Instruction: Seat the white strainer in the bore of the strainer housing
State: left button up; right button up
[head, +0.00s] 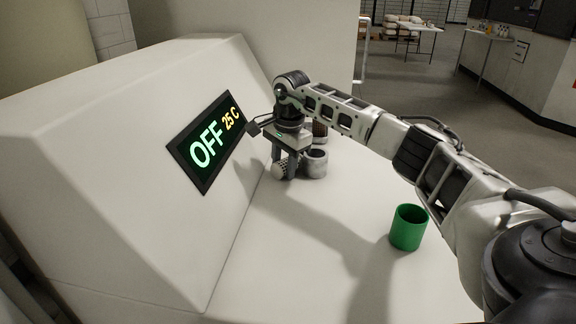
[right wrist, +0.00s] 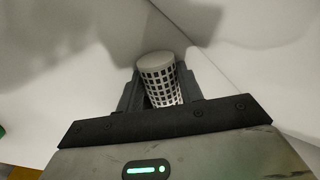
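The white strainer (right wrist: 158,84) is a perforated cylinder with a solid rounded end. It sits between the fingers of my right gripper (right wrist: 160,92), with both fingers close against its sides. In the head view the strainer (head: 279,169) shows low between the fingertips of my right gripper (head: 283,165), looking tilted; whether it touches the counter is unclear. A grey cylinder, apparently the strainer housing (head: 316,165), stands just right of the gripper. Its bore opens upward and is partly visible. My left gripper is in neither view.
A green cup (head: 408,228) stands open end up on the white counter (head: 300,250), nearer and to the right. A darker cylinder (head: 320,132) stands behind the housing, partly hidden. A sloped white panel with an "OFF 25 C" display (head: 205,145) rises at left. The front counter is clear.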

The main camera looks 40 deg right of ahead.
jog(key=shift+c, duration=0.4)
jog(key=shift+r, duration=0.45)
pick_arm(q)
jog(key=p, duration=0.1)
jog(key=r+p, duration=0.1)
jog(key=p, duration=0.1)
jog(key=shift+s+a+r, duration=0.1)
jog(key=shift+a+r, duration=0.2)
pick_arm(e)
notch_tip(320, 180, up, 27)
